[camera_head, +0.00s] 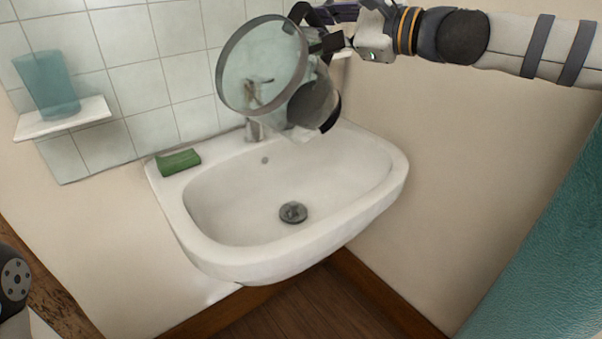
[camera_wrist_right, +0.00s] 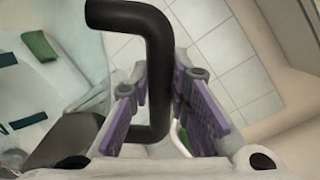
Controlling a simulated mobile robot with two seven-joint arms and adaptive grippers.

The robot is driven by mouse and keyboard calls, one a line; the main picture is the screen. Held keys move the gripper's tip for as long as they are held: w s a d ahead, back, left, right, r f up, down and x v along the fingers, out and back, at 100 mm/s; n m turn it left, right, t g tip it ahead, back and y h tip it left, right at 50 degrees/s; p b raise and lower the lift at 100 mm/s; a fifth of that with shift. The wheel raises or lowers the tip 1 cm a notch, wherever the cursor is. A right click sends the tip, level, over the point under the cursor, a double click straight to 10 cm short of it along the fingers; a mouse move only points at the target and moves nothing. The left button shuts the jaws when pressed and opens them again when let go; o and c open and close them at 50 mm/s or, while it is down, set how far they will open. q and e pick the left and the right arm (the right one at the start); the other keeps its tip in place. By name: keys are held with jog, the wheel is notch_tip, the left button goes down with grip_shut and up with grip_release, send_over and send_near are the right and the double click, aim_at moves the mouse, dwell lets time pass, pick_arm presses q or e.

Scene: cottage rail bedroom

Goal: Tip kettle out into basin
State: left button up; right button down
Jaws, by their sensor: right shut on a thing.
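My right gripper (camera_head: 325,42) is shut on the black bent handle (camera_wrist_right: 158,60) of the kettle, with its purple finger pads on both sides of it in the right wrist view. The kettle (camera_head: 314,102) is grey with a dark edge. It hangs tilted above the back right part of the basin, near the tap. Its inside and any water are not visible. The white basin (camera_head: 215,205) is fixed to the wall and looks empty, with a dark drain (camera_head: 293,212) in its floor. My left gripper is out of view.
A round mirror (camera_head: 262,65) is close to the gripper and kettle. The tap (camera_head: 254,130) stands at the basin's back rim. A green soap bar (camera_head: 178,161) lies on the left rim. A teal cup (camera_head: 47,85) stands on a small shelf (camera_head: 63,118). A teal surface (camera_head: 545,250) is at right.

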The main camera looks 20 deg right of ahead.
jog(key=shift+w+d+r, duration=0.1)
jog(key=shift+w+d, duration=0.1)
jog(key=shift+d, duration=0.1)
dwell(0.4)
jog(key=shift+w+d+r+m, duration=0.2)
jog(key=shift+w+d+m, duration=0.65)
jog(key=shift+d+m, duration=0.2)
dwell(1.8)
jog(key=shift+w+d+f+m, duration=0.65)
jog(key=shift+d, duration=0.15)
jog(key=shift+w+d+f+m, duration=0.6)
jog(key=shift+d, duration=0.15)
dwell(2.9)
